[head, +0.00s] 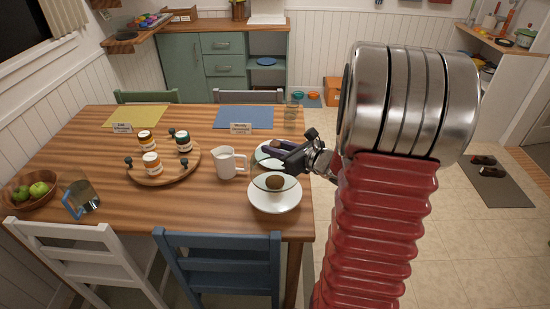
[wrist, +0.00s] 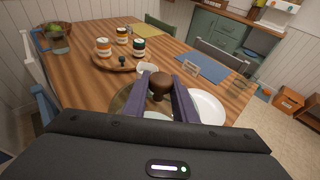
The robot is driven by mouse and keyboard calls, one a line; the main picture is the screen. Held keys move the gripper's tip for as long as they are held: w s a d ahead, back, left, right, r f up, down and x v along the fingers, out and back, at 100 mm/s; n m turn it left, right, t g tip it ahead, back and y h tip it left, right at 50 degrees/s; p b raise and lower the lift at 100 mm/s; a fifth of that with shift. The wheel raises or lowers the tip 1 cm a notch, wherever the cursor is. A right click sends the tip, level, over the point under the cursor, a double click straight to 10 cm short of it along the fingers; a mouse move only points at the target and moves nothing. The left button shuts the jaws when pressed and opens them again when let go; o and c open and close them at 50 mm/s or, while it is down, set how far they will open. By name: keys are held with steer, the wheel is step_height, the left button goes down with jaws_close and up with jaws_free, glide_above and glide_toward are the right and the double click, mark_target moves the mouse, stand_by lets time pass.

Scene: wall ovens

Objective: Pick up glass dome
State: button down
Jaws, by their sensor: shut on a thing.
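The clear glass dome (head: 262,180) is over or just above a white plate (head: 275,203) near the table's right edge. A round brown item (head: 274,183) shows through the glass. I cannot tell whether the dome's rim touches the plate. In the wrist view, the dome's brown knob (wrist: 160,82) sits between the two purple fingers of my gripper (wrist: 161,90). My gripper also shows in the head view (head: 278,150), shut on the knob from the right side. The glass (wrist: 128,101) is partly hidden behind the fingers.
A second plate (wrist: 207,107) lies beside the dome. A white pitcher (head: 229,163) stands close to the left. A round wooden tray (head: 135,176) holds several jars. A drinking glass (head: 291,114) stands at the far right edge. Chairs line the table.

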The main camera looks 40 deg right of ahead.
steer(key=shift+r, duration=1.15)
